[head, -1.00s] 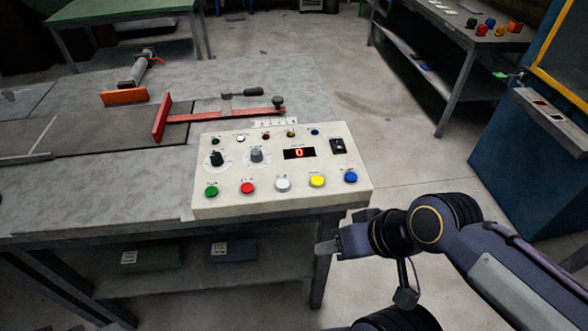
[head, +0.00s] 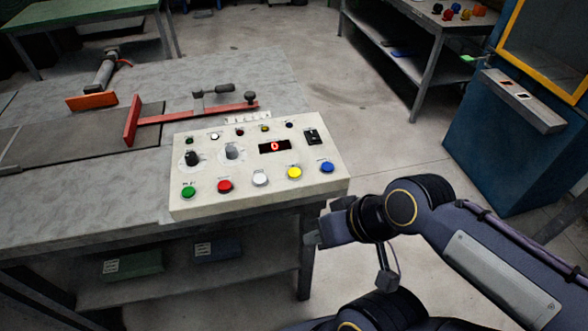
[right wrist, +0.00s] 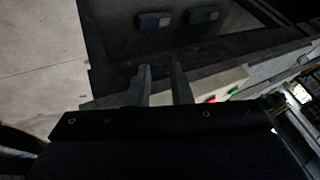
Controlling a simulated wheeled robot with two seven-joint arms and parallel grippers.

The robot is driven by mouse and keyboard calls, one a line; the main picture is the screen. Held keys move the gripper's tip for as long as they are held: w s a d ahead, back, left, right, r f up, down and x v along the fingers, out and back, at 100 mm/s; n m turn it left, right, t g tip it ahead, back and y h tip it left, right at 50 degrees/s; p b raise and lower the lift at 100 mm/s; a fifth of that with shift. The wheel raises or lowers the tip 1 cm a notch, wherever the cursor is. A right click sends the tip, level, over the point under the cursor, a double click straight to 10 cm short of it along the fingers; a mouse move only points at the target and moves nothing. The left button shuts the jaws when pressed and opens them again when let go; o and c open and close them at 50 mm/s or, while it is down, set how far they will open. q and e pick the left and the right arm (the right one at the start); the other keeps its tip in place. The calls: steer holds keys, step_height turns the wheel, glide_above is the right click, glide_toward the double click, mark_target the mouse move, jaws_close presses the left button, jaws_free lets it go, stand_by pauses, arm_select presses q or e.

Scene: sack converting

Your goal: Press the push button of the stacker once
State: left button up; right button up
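A cream control panel (head: 215,208) stands at the front edge of the grey table. Its front row has green (head: 188,193), red (head: 225,186), white (head: 260,179), yellow (head: 294,173) and blue (head: 327,167) push buttons. The labels are too small to read, so I cannot tell which belongs to the stacker. The red display (head: 275,147) reads 0. My right gripper (head: 322,228) is empty, just off the panel's front right corner, apart from every button. In the right wrist view its two fingers (right wrist: 160,72) stand apart. My left gripper is not in view.
A blue machine (head: 495,140) with a yellow frame stands right. Floor is clear between.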

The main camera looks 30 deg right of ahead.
jaws_close()
steer(key=shift+r, duration=0.1)
stand_by(1.2)
